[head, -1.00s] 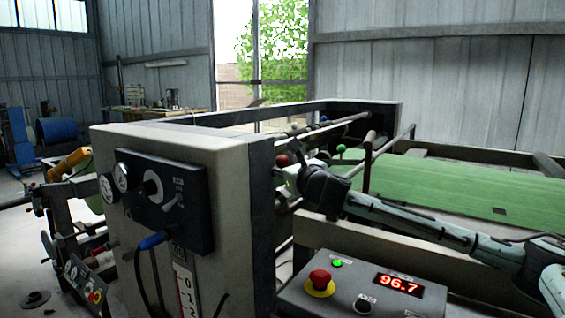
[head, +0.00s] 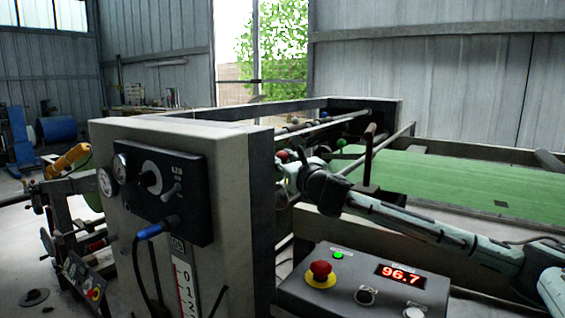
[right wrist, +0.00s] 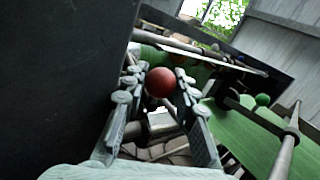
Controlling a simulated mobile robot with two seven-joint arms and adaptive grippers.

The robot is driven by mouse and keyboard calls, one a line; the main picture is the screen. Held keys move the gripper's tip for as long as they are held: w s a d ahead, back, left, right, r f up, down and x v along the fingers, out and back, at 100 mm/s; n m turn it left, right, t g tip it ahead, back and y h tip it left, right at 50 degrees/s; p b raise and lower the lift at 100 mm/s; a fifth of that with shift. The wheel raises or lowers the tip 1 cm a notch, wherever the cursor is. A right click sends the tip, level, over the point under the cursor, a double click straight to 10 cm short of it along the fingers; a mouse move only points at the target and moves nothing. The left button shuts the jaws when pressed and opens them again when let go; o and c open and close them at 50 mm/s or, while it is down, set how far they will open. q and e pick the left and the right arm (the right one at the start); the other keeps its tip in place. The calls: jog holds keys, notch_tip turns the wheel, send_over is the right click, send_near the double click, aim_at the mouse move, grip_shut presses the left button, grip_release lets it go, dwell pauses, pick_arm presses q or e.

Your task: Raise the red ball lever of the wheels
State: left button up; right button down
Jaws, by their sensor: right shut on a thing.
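The red ball of the lever (head: 282,156) shows in the head view just past the right edge of the pale machine cabinet. In the right wrist view the red ball (right wrist: 160,82) sits between the two fingers of my right gripper (right wrist: 157,92), which is shut on it. In the head view my right gripper (head: 284,168) is small and partly hidden by my wrist and the cabinet. The lever's rod below the ball is mostly hidden by the fingers. My left gripper is not in view.
The cabinet's dark side wall (right wrist: 60,70) stands close left of my right gripper. A green ball knob (head: 340,142) and a dark upright handle (head: 369,150) are to the right. A control box (head: 350,285) with a red button is in front. Green sheet (head: 450,185) lies behind my arm.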

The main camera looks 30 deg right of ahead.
notch_tip(320, 180, down, 3)
jog(key=shift+w+a+r+b, duration=0.1)
jog(key=shift+b, duration=0.65)
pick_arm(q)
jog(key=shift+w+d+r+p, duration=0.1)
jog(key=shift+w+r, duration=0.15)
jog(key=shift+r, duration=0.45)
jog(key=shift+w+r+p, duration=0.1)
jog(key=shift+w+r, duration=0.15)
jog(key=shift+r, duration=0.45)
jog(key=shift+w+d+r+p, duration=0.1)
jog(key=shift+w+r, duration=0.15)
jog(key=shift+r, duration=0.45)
pick_arm(e)
jog(key=shift+w+a+f, duration=0.1)
jog(key=shift+w+f, duration=0.1)
jog(key=shift+f, duration=0.5)
jog(key=shift+w+a+f, duration=0.1)
jog(key=shift+w+f, duration=0.05)
jog(key=shift+f, duration=0.6)
jog(key=shift+w+a+f, duration=0.1)
jog(key=shift+w+f, duration=0.1)
jog(key=shift+f, duration=0.5)
jog(key=c, duration=1.2)
grip_release()
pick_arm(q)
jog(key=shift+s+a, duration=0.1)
pick_arm(e)
jog(key=shift+s, duration=0.1)
